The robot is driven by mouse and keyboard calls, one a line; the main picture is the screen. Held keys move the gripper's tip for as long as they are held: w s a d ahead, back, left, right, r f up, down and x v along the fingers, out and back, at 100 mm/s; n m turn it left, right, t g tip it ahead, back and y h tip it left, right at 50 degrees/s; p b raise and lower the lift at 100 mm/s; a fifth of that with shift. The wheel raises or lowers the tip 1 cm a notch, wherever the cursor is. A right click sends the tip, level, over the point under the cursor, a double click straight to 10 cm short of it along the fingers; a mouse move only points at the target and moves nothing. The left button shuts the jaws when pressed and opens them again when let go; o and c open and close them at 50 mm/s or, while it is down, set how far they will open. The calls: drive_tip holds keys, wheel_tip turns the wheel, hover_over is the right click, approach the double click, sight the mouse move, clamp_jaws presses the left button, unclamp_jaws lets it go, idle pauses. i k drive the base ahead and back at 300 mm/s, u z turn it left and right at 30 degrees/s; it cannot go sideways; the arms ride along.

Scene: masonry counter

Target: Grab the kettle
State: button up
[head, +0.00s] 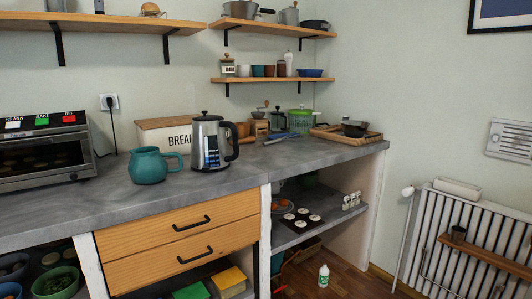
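A kettle (208,143) stands upright on the grey counter (235,188). It has a shiny metal body, a black lid and a black handle on its right side, with a blue-and-white panel on the front. My gripper is not in view.
A teal pitcher (149,167) stands just left of the kettle. A bread box (168,133) is behind it, and a toaster oven (42,150) is at the far left. A green basket (301,121) and a wooden tray (345,135) are to the right. Bare counter lies in front of the kettle.

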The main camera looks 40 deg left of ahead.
sight(208, 144)
drive_tip(key=z, duration=0.05)
drive_tip(key=k, duration=1.45)
drive_tip(key=u, duration=1.85)
drive_tip(key=i, duration=1)
